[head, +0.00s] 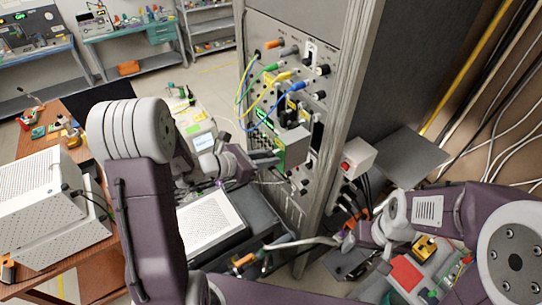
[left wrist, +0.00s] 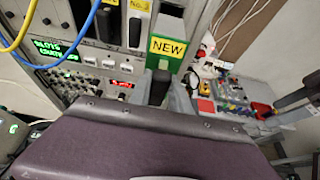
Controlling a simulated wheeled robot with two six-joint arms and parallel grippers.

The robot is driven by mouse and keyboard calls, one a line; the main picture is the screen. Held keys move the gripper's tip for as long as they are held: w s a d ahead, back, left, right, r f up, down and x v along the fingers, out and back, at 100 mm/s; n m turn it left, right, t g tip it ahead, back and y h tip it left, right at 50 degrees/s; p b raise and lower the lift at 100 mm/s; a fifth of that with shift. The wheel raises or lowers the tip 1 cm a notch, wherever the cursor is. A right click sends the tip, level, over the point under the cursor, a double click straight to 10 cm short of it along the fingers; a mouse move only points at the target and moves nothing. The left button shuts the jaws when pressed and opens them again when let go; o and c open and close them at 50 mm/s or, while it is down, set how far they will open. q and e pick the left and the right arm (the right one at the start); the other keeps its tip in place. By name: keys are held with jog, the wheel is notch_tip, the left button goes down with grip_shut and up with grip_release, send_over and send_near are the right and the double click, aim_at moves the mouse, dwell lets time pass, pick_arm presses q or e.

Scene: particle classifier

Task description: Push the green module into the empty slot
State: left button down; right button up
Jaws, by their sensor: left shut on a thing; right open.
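In the left wrist view the green module (left wrist: 171,40) carries a yellow NEW label. My left gripper (head: 268,158) is at the module's front and is shut on its black handle (left wrist: 158,87). How deep the module sits in the slot is hidden, and the slot opening does not show clearly. My right gripper (head: 349,243) is open, low at the right, apart from the module.
Blue and yellow cables (head: 262,97) loop across the rack front just above the module. A white box with a red switch (head: 346,164) is on the rack's right side. A cart with a red item (head: 405,274) stands at lower right. A white perforated box (head: 212,222) lies below my left gripper.

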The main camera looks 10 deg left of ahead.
pick_arm(q)
jog(key=shift+s+a, duration=0.1)
jog(key=shift+s, duration=0.05)
dwell(0.3)
jog(key=w+a+f+m+g+h, duration=0.2)
jog(key=w+a+f, duration=0.2)
jog(key=f, duration=0.2)
jog(key=w+a+f+m+g+h, duration=0.1)
jog(key=w+a+f+m+g, duration=0.25)
jog(key=f, duration=0.25)
jog(key=w+a+r+n+t+y, duration=0.1)
jog(key=w+a+r+n+t, duration=0.1)
jog(key=r, duration=0.4)
jog(key=w+a+r+n+t+y, duration=0.1)
jog(key=w+a+r+n+t, duration=0.2)
jog(key=a+r, duration=0.3)
jog(key=shift+w+t+y, duration=0.35)
jog(key=shift+w+y, duration=0.05)
jog(key=shift+w, duration=0.45)
jog(key=shift+n, duration=0.25)
jog(key=shift+w+d+f, duration=0.1)
jog(key=shift+w+d, duration=1.9)
jog(key=shift+w, duration=0.1)
jog(key=w+d, duration=0.6)
dwell(1.2)
